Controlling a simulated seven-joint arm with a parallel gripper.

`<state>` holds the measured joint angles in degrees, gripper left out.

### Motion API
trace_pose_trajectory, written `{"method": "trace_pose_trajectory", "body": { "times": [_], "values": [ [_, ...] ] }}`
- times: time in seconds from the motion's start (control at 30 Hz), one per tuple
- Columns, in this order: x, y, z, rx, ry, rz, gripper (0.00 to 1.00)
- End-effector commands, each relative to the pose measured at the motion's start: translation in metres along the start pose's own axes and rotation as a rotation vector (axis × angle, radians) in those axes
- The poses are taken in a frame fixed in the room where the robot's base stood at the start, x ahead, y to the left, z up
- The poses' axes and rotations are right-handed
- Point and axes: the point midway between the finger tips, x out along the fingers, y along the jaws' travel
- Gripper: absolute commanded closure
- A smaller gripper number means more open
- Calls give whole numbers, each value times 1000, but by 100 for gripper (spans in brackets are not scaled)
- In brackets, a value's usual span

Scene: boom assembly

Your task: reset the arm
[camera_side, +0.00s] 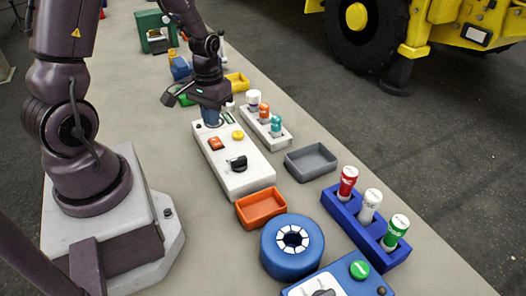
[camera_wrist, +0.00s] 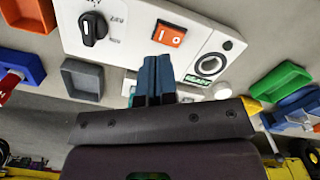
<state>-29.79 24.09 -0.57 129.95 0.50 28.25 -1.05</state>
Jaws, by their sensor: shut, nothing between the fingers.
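My gripper (camera_side: 210,116) is above the far end of a white control panel (camera_side: 248,172) in the side view. In the wrist view my gripper's blue fingers (camera_wrist: 153,72) are together with nothing between them, over the edge of the white panel (camera_wrist: 138,28). The panel carries a black knob (camera_wrist: 93,29), an orange rocker switch (camera_wrist: 170,34) and a round dark-ringed part (camera_wrist: 210,65). In the side view a yellow button (camera_side: 238,135) also shows on it. Whether the fingertips touch the panel cannot be told.
An orange tray (camera_side: 240,216), a grey tray (camera_side: 289,167), a blue ring-shaped holder (camera_side: 268,252) and a blue rack (camera_side: 335,211) with red, white and green capped bottles stand nearer the camera. A white rack (camera_side: 284,143) with small bottles stands right of the panel. A green machine (camera_side: 141,28) is at the far end.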

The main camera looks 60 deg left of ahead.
Motion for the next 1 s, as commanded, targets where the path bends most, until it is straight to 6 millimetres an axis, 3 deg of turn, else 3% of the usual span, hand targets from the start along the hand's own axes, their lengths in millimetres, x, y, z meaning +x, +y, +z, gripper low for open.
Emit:
{"method": "trace_pose_trajectory", "body": {
  "times": [0.03,0.17,0.37,0.6,0.8,1.0],
  "values": [
    [-1,0,11,1,-43,0,100],
    [-33,10,24,41,-37,-4,100],
    [-97,38,49,160,61,-3,100],
    [-166,69,93,332,252,28,100],
    [-203,85,123,449,425,80,100],
    [-221,93,135,507,519,117,100]
  ]
}}
